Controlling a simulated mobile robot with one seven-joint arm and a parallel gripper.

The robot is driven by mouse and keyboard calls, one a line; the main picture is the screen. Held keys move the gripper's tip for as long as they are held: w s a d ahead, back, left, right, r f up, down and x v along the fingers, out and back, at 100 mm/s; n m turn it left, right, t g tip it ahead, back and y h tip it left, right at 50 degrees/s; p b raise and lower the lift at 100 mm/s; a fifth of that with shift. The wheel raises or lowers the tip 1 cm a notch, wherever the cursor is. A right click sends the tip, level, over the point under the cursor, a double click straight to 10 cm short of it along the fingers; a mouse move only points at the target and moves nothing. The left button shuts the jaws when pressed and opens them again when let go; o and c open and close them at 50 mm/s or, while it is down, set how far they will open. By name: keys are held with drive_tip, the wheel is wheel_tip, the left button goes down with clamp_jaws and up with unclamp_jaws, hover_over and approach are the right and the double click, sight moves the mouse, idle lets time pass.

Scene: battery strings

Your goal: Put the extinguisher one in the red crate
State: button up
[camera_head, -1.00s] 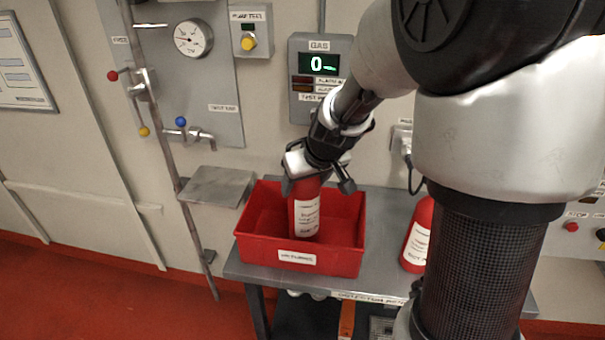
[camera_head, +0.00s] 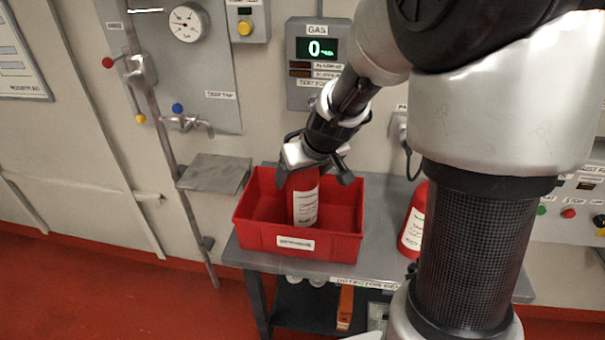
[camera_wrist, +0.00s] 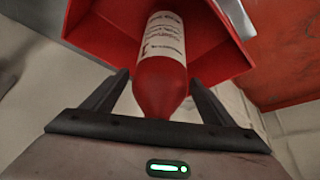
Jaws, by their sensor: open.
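A red extinguisher (camera_head: 305,205) with a white label stands roughly upright inside the red crate (camera_head: 258,236) on the grey bench. It also shows in the wrist view (camera_wrist: 163,75), with the crate (camera_wrist: 92,32) around it. My gripper (camera_head: 314,182) is open at the extinguisher's top, with one finger on each side. In the wrist view a gap shows between each finger of my gripper (camera_wrist: 165,98) and the bottle. A second red extinguisher (camera_head: 412,232) stands on the bench to the right of the crate, partly hidden by my arm. The label wording is too small to read surely.
The grey bench (camera_head: 378,256) has bare top between the crate and the second extinguisher. A small metal shelf (camera_head: 214,172) and a tap (camera_head: 188,123) are on the wall at left. A gas panel (camera_head: 318,65) is behind my arm.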

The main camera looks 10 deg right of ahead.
drive_tip(key=v, duration=1.1)
drive_tip(key=s+r+m, duration=0.1)
drive_tip(key=s+r, duration=0.1)
drive_tip(key=s, duration=0.7)
drive_tip(key=s+a+r+m+h, duration=0.1)
drive_tip(key=s+r, duration=0.2)
drive_tip(key=s, duration=0.7)
drive_tip(key=shift+r+p, duration=0.1)
drive_tip(key=shift+p, duration=0.25)
